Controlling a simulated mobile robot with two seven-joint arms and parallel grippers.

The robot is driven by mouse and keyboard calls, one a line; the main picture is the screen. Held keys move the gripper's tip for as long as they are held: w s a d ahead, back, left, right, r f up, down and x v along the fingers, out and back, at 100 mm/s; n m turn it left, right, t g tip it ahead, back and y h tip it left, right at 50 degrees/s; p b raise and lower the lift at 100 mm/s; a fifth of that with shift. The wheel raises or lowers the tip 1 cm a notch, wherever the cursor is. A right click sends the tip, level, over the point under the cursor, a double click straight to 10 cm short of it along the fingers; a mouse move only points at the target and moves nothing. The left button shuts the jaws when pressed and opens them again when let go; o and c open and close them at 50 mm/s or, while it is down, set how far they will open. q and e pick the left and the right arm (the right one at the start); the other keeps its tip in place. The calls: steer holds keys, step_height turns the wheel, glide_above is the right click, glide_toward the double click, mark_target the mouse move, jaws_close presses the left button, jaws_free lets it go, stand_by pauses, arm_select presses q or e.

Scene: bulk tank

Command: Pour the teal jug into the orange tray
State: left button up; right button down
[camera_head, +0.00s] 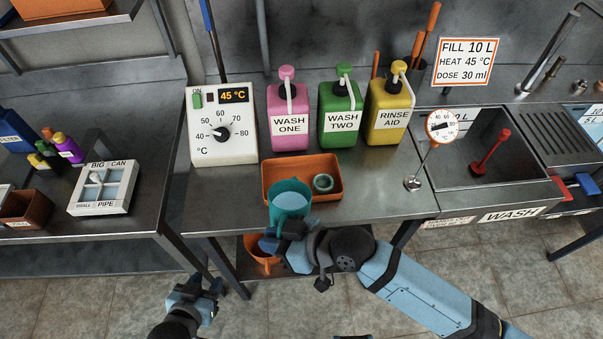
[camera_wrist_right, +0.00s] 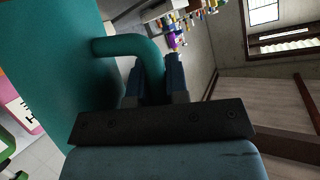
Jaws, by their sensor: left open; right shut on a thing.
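The teal jug (camera_head: 290,203) stands over the front left part of the orange tray (camera_head: 325,162), with light blue liquid showing inside its mouth. It looks upright or only slightly tilted; I cannot tell whether it touches the tray. My right gripper (camera_head: 283,230) is shut on the jug's handle at the table's front edge. The right wrist view shows the teal handle (camera_wrist_right: 153,48) between the fingers and the jug's wall (camera_wrist_right: 50,60) at left. A grey ring-shaped thing (camera_head: 323,183) lies in the tray. My left gripper (camera_head: 203,290) is open and empty, low before the table.
A heater box (camera_head: 221,145) reading 45 °C and pink (camera_head: 289,117), green (camera_head: 341,115) and yellow (camera_head: 390,112) pump bottles stand behind the tray. A dial thermometer (camera_head: 441,126) and a sink (camera_head: 490,150) are at right. An orange vessel (camera_head: 262,256) sits below the table.

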mark_target(272, 204)
steer(key=shift+w+d+r+m+g+y, duration=0.2)
steer(key=shift+w+r+m+g, duration=0.2)
steer(key=shift+w+r, duration=0.25)
steer(key=shift+w+d+r+m+g+y, duration=0.15)
steer(key=shift+w+r+m+g, duration=0.15)
steer(key=shift+w+r+m, duration=0.25)
steer(key=shift+w+d+r+m+g, duration=0.15)
steer(key=shift+w+r+m, duration=0.1)
steer(key=shift+w, duration=0.2)
steer(key=shift+w+d+r+m+g, duration=0.1)
steer(key=shift+w+r+m+g, duration=0.1)
steer(key=shift+w, duration=0.25)
steer(key=shift+w+d+r+m+g+y+p, duration=0.15)
steer(key=shift+w+r+m+g+y+p, duration=0.05)
steer(key=shift+w+m+g, duration=0.25)
steer(key=shift+w+d+r+m+g+y+p, duration=0.15)
steer(key=shift+w+m+g, duration=0.15)
steer(key=shift+w+m, duration=0.15)
steer(key=shift+w+d+m+g+y, duration=0.25)
steer(key=shift+w+m+g, duration=0.25)
steer(key=shift+w+m, duration=0.35)
steer(key=shift+w+d+r+m+g+y+p, duration=0.15)
steer(key=shift+w+r+m+g+y+p, duration=0.2)
steer(key=shift+w+r+m+p, duration=0.3)
steer(key=shift+w+r, duration=0.1)
steer(key=shift+r, duration=0.05)
